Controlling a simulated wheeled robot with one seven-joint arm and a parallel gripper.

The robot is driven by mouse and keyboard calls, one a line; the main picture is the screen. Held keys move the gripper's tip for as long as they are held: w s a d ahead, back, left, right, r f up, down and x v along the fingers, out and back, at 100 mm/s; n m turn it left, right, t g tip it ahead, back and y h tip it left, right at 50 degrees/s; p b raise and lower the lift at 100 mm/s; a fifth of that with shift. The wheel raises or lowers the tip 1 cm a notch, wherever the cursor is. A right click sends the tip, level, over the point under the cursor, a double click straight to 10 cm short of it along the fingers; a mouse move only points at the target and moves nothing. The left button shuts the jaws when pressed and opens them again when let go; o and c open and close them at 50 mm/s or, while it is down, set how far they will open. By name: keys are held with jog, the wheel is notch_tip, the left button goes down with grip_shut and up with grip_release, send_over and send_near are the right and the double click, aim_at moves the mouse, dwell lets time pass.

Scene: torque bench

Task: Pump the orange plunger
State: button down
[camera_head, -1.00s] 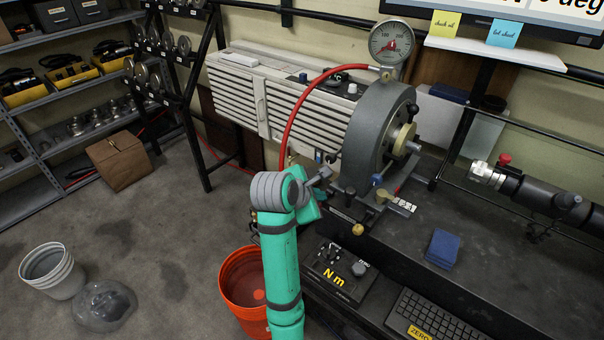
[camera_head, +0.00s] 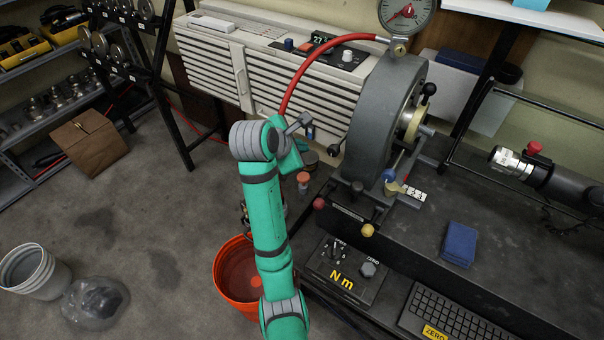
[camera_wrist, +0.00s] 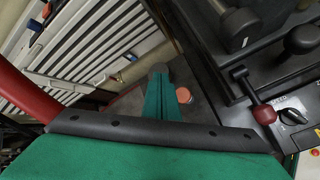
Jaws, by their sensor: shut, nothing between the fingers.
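The orange plunger (camera_head: 303,180) shows as a small round orange cap just right of my wrist, low beside the bench's left end. The same orange cap (camera_wrist: 184,95) shows in the wrist view, close to the right of my fingers and partly covered by them. My gripper (camera_wrist: 158,72) is shut and empty, its green fingers together over the dark area beside the cap. I cannot tell whether the fingers touch the cap. In the head view my arm and wrist hide most of the gripper.
The grey wheel housing (camera_head: 375,125) with its gauge (camera_head: 406,14) stands right of my wrist. A red hose (camera_head: 300,75) arches behind it. A red-knobbed lever (camera_head: 319,203) and the Nm box (camera_head: 343,272) are nearby. An orange bucket (camera_head: 239,275) stands below my arm.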

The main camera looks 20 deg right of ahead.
send_near(304, 175)
jog(key=shift+w+d+f, duration=0.4)
jog(key=shift+w+d, duration=0.25)
jog(key=shift+w+d+f, duration=0.35)
jog(key=shift+w+d, duration=0.25)
jog(key=shift+d, duration=0.05)
jog(key=shift+w+d+f, duration=0.4)
jog(key=shift+w+d, duration=0.25)
jog(key=shift+f, duration=0.1)
dwell(0.7)
jog(key=shift+f, duration=0.35)
jog(key=shift+f, duration=1.25)
dwell(1.3)
jog(key=shift+r, duration=1.7)
